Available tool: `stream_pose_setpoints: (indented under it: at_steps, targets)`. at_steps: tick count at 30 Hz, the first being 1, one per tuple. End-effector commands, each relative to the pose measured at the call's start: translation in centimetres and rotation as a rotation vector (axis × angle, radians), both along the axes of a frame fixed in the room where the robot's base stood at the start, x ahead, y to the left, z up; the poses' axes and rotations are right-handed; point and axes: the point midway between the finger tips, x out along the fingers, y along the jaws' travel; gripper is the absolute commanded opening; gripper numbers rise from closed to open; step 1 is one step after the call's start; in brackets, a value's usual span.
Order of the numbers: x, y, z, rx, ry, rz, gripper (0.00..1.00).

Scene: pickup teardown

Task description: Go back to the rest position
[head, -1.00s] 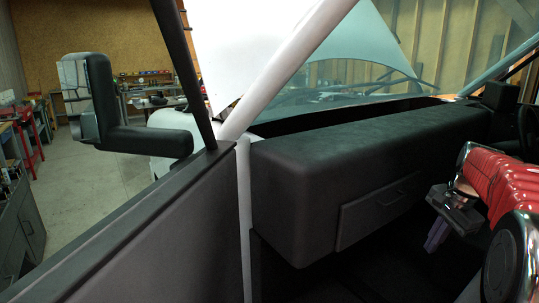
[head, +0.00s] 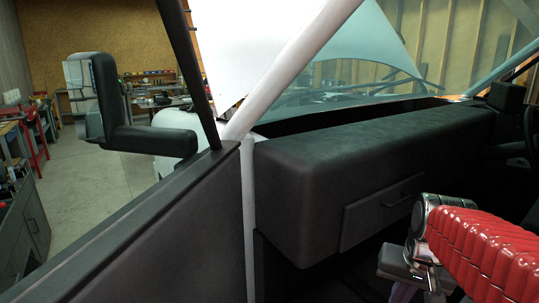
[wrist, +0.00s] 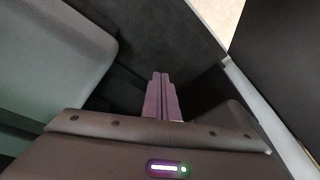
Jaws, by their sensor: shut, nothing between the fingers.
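My gripper (wrist: 161,98) shows in the wrist view with its two purple fingers together and nothing between them. In the head view the gripper body and wrist are at the lower right, below and in front of the dashboard; the fingertips (head: 403,292) are low and partly cut off by the bottom edge. My red-sleeved arm reaches in from the right edge. No task object is named, and the gripper touches nothing that I can see.
The black dashboard (head: 360,140) with its closed glovebox (head: 383,213) lies behind my gripper. The door (head: 160,225) and side mirror (head: 95,100) are at left. In the wrist view a grey seat-like surface (wrist: 55,70) is at left and a dark panel (wrist: 285,70) at right.

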Motion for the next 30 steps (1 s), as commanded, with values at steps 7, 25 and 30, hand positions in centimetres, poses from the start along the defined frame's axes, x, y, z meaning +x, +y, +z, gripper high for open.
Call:
stream_pose_setpoints:
  at_steps: [7,25,30]
  targets:
    - [-4.1,3.4,-0.9,-0.052,-0.029,0.147,0.00]
    - [-11.3,9.7,-1.1,-0.105,-0.158,0.346,0.00]
    - [-11.5,10.7,0.1,-0.111,-0.203,0.381,0.00]
